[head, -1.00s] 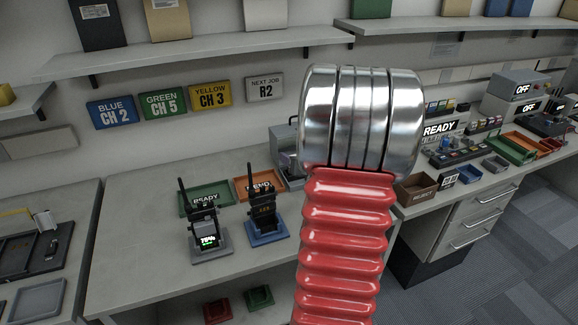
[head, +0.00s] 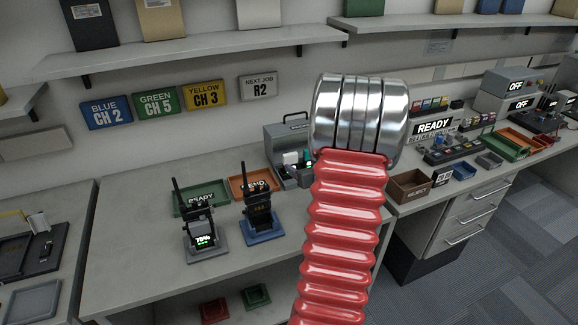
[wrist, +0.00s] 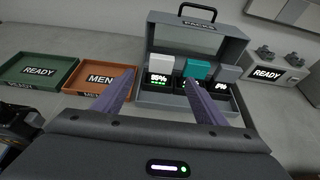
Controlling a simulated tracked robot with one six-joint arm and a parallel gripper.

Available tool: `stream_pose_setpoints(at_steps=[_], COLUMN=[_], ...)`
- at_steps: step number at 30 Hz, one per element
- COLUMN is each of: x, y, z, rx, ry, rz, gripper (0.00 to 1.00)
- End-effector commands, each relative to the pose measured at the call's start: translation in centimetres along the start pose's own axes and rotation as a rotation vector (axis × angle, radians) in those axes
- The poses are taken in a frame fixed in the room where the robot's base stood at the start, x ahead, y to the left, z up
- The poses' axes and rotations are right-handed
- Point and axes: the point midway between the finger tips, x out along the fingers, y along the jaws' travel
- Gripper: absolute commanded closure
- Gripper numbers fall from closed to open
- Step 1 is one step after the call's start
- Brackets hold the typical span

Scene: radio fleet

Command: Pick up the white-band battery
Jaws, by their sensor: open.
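The white-band battery (wrist: 160,66) stands upright in the left slot of a grey charger case (wrist: 152,42), above a display reading 95%. In the head view, the white battery (head: 290,157) shows just left of my arm. A teal-band battery (wrist: 198,69) stands in the middle slot and a grey-band one (wrist: 228,73) in the right slot. My gripper (wrist: 159,77) is open and empty. In the wrist view its fingers point toward the case, with the white-band battery seen between their tips. The right finger partly covers the middle slot.
A green READY tray (wrist: 62,90) and an orange MEND tray (wrist: 72,88) lie left of the case. A small grey READY unit (wrist: 285,76) stands to its right. Two radios, one in a grey stand (head: 203,235) and one in a blue stand (head: 261,222), are nearer the front.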

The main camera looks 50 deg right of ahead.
Motion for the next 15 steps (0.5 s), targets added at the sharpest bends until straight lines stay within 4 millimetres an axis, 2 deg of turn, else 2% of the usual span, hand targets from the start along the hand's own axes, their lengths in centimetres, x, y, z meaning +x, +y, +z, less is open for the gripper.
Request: stream_pose_setpoints(at_steps=[9, 15], x=[4.3, 5.5], y=[-0.1, -0.1], z=[-0.1, 0.0], rx=[0.000, 0.000], ry=[0.001, 0.001], rz=[0.000, -0.001], gripper=[0.34, 0.34])
